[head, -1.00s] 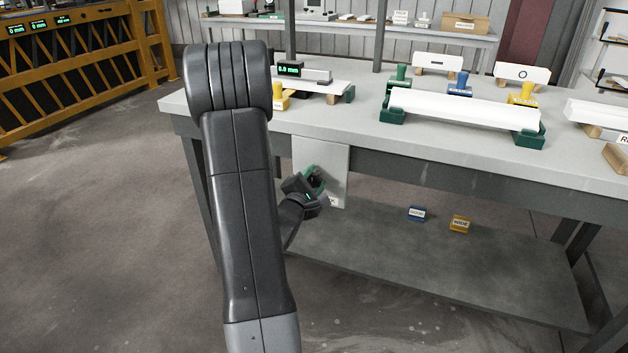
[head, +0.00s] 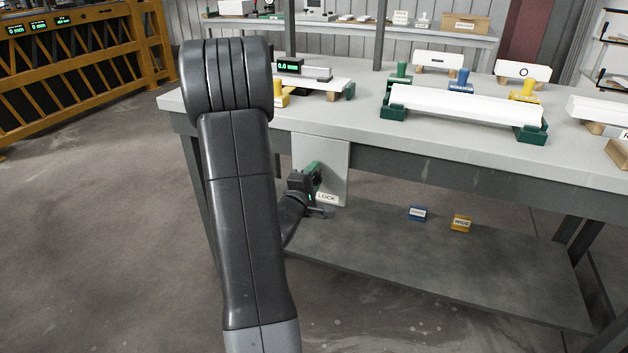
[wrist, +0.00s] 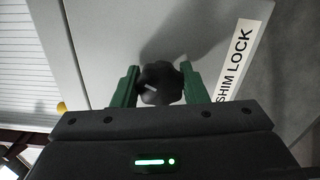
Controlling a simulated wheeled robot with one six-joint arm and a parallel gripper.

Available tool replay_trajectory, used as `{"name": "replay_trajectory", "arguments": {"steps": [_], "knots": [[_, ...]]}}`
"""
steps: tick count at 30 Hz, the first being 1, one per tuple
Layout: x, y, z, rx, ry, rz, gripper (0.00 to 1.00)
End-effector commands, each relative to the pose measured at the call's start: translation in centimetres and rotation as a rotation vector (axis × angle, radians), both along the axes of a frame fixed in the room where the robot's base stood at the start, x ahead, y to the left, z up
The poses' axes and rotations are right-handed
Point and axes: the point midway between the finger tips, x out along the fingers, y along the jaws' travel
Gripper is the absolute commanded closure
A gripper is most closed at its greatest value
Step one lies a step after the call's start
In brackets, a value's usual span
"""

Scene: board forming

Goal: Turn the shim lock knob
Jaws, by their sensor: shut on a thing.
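The shim lock knob (wrist: 160,84) is black and lobed, with a short white pointer line, on a grey panel that hangs below the bench front. My gripper (wrist: 160,70) has green fingers on the left and right sides of the knob and is shut on it. A white label reading SHIM LOCK (wrist: 236,60) is to the right of the knob in the wrist view. In the head view my gripper (head: 312,178) is against the grey panel (head: 327,160), and the knob is hidden behind it. Part of the label (head: 327,198) shows there, reading LOCK.
The bench top (head: 365,118) holds a long white board (head: 465,107) on green supports and a gauge (head: 290,67) reading 0.0 mm.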

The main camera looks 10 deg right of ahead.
Motion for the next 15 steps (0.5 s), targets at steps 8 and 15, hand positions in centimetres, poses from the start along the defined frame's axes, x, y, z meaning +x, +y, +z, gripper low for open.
{"name": "replay_trajectory", "arguments": {"steps": [8, 15], "knots": [[-0.05, 0.0, -0.32, 0.218, -0.146, 0.0, 0.83], [-0.05, 0.0, -0.36, 0.407, -0.274, 0.0, 0.83]]}}
